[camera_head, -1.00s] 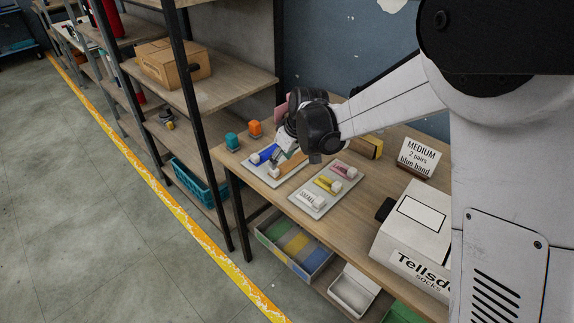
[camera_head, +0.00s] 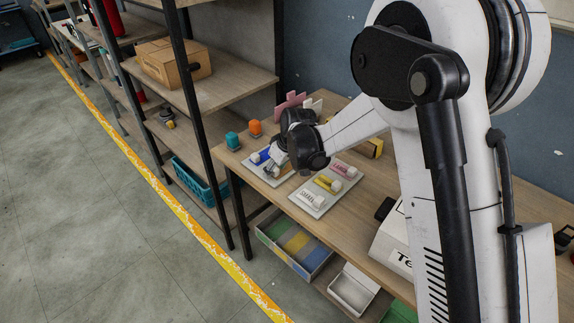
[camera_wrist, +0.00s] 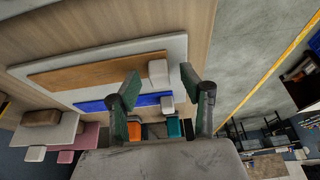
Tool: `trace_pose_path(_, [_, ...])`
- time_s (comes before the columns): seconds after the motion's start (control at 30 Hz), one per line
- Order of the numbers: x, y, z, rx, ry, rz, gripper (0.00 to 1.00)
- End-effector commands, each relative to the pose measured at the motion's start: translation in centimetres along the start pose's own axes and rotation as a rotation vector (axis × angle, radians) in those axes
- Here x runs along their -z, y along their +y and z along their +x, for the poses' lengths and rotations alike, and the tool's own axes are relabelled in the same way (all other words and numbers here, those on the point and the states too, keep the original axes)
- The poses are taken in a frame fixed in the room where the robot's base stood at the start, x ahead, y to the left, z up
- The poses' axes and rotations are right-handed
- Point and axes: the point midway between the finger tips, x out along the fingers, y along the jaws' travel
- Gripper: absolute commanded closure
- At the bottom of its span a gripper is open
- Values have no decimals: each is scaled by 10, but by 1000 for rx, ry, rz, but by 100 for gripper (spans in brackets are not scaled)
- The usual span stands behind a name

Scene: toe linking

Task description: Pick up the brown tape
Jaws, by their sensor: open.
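The brown tape (camera_wrist: 95,70) is a long flat brown strip on a white tray (camera_wrist: 40,66) in the wrist view, with a white block (camera_wrist: 158,72) at its right end. A blue strip (camera_wrist: 120,103) with its own white end lies beside it. My gripper (camera_wrist: 163,88) is open and empty, its two dark fingers apart. In the picture the brown strip's white end shows between and just beyond the fingertips. I cannot tell the height gap. In the head view my gripper (camera_head: 277,160) is over the left tray and hides much of the brown strip.
A second tray (camera_head: 313,202) with pink, yellow and white strips lies to the right. Teal (camera_head: 232,141) and orange (camera_head: 255,128) items stand at the table's left end. A shelf post (camera_head: 205,135) is close on the left.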

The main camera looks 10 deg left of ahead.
Motion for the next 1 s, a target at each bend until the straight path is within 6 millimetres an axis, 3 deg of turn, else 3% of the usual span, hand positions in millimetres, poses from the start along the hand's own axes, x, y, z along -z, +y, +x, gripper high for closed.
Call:
trace_pose_path(0.1, [0, 0, 0, 0, 0, 0, 60])
trace_pose_path(0.4, [0, 0, 0, 0, 0, 0, 100])
trace_pose_path(0.77, [1, 0, -3, 0, 0, 0, 100])
trace_pose_path(1.0, [10, 0, -26, 0, 0, 0, 100])
